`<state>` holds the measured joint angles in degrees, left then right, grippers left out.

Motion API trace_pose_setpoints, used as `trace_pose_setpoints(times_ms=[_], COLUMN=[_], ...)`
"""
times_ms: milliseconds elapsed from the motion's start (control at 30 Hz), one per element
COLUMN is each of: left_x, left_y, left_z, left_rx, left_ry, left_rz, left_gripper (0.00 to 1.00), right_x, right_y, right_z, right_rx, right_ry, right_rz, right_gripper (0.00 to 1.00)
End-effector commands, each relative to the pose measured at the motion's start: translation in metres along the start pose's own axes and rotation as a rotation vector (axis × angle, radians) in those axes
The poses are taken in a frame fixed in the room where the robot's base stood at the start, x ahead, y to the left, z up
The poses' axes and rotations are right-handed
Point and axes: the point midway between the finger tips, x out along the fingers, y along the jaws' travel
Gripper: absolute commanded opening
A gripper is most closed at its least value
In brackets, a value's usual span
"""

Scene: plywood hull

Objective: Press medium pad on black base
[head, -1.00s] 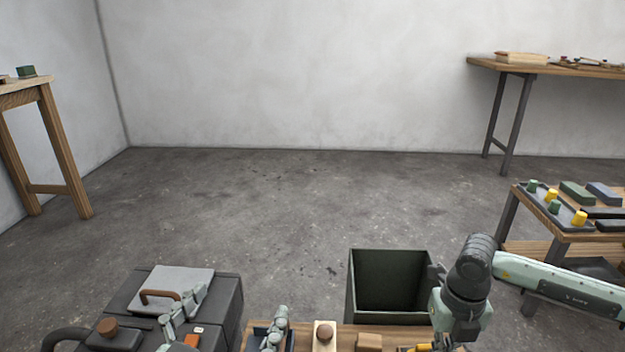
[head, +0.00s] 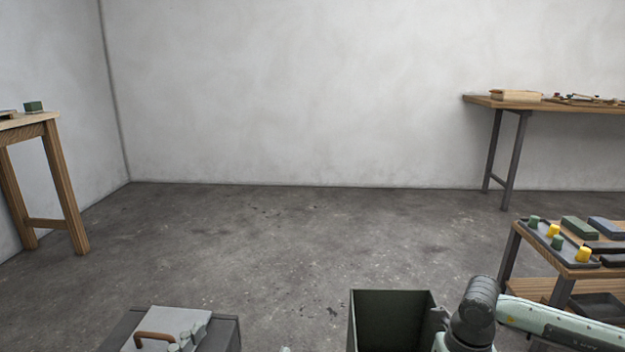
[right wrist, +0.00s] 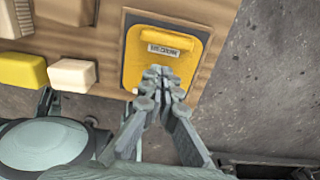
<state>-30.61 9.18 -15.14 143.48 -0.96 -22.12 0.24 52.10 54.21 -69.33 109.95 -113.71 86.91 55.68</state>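The yellow pad (right wrist: 160,55) lies in a dark-edged base (right wrist: 127,22) on a wooden surface, in the right wrist view. A small label (right wrist: 163,50) on it is too blurred to read surely. My right gripper (right wrist: 158,74) has its fingertips together over the pad's near edge; I cannot tell whether they touch it. Nothing shows between the fingers. In the head view my right arm comes in from the right and its gripper is below the frame. What looks like my left gripper (head: 186,338) shows at the bottom, by the grey lid; its fingers are mostly cut off.
Yellow (right wrist: 22,71) and pale (right wrist: 72,74) blocks lie left of the pad. An open dark green bin (head: 391,294) stands beside my right arm. A dark case (head: 222,335) with a handled grey lid (head: 190,318) is at bottom left. The middle floor is clear.

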Motion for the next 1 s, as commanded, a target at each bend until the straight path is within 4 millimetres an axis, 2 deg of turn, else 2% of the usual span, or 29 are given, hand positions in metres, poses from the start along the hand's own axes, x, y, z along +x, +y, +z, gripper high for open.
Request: trace_pose_setpoints(times_ms=[1000], left_x=[0.0001], left_y=[-0.0003], left_z=[0.0056], left_rx=[0.0], left_ry=[-0.001], left_rz=[-0.001], left_gripper=[1.0], right_x=[0.0061], right_y=[0.0], right_z=[0.0], right_rx=[0.0], right_ry=[0.0], right_rz=[0.0], right_gripper=[0.0])
